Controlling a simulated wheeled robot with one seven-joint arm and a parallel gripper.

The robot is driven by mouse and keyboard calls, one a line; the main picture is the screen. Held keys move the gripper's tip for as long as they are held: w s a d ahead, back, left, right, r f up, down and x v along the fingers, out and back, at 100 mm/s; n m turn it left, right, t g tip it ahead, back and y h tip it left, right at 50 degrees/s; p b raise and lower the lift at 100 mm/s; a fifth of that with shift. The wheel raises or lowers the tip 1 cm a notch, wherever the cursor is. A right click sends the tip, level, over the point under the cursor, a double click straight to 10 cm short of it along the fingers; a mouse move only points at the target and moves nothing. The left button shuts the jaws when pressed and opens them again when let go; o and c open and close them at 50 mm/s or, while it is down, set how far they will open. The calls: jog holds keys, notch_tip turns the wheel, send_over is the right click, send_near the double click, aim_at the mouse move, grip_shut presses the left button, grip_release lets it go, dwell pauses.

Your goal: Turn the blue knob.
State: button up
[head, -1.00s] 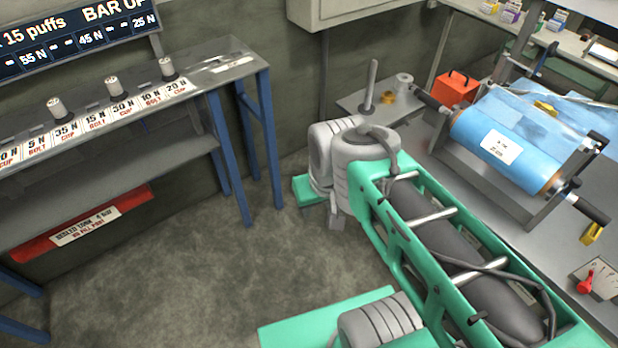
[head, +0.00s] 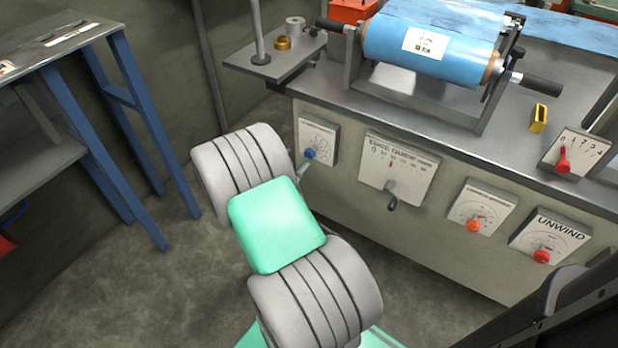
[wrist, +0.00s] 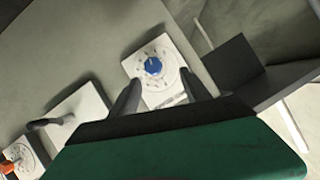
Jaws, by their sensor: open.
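The blue knob (head: 310,154) sits on a white dial plate (head: 318,136) at the left end of the machine's front panel. It also shows in the wrist view (wrist: 153,66), face on, with marks around it on the plate. My gripper (wrist: 162,92) shows in the wrist view as two dark, spread fingers with nothing between them. The knob lies beyond the fingertips, a little above the gap between them, apparently untouched. In the head view my arm links cover the area left of and below the knob, and the gripper's fingers are mostly hidden there.
A gauge panel with a dark lever (head: 392,204) is right of the knob. An orange knob (head: 474,226) and a red knob (head: 541,256) are farther right. The bench top holds a blue film roll (head: 430,40). A small side shelf (head: 240,57) juts out above left. A blue-legged table (head: 140,130) stands left.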

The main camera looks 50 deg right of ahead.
aim_at(309, 155)
jog(key=shift+m+h, duration=0.3)
jog(key=x, duration=0.3)
jog(key=s+b+x, duration=0.1)
jog(key=x, duration=0.2)
jog(key=f+b+x, duration=0.1)
jog(key=x, duration=0.2)
jog(key=shift+s+d, duration=0.1)
jog(key=shift+s, duration=0.05)
jog(key=shift+c, duration=0.4)
grip_shut()
jog(key=shift+d, duration=0.1)
